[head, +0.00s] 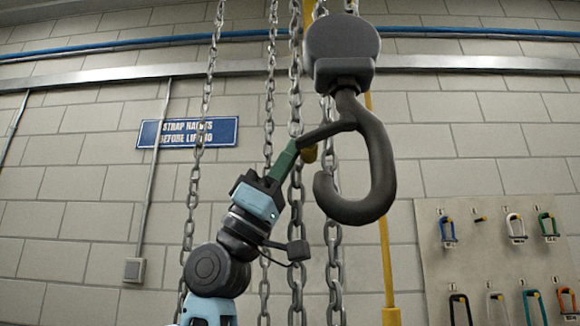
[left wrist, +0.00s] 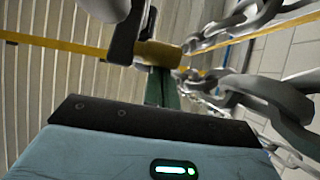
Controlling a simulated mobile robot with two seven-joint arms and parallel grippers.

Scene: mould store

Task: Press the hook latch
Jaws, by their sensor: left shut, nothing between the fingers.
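A large dark grey hook (head: 380,165) hangs from a round block (head: 342,52) in the head view. Its latch (head: 328,131) is a dark bar sloping from the hook's shank down left, across the upper side of the mouth. A yellow cylindrical piece (head: 310,154) sits just below the latch; it also shows in the left wrist view (left wrist: 158,53), beside a dark bar. My left gripper (head: 292,147) has shut, empty green fingers; their tips are at the latch's outer end, close to the yellow piece. I cannot tell whether they touch. My right gripper is not in view.
Several hanging chains (head: 197,140) surround my left arm and the hook. A yellow pole (head: 384,230) stands behind. A board with shackles (head: 500,260) is on the right wall, and a blue sign (head: 187,132) hangs on the left.

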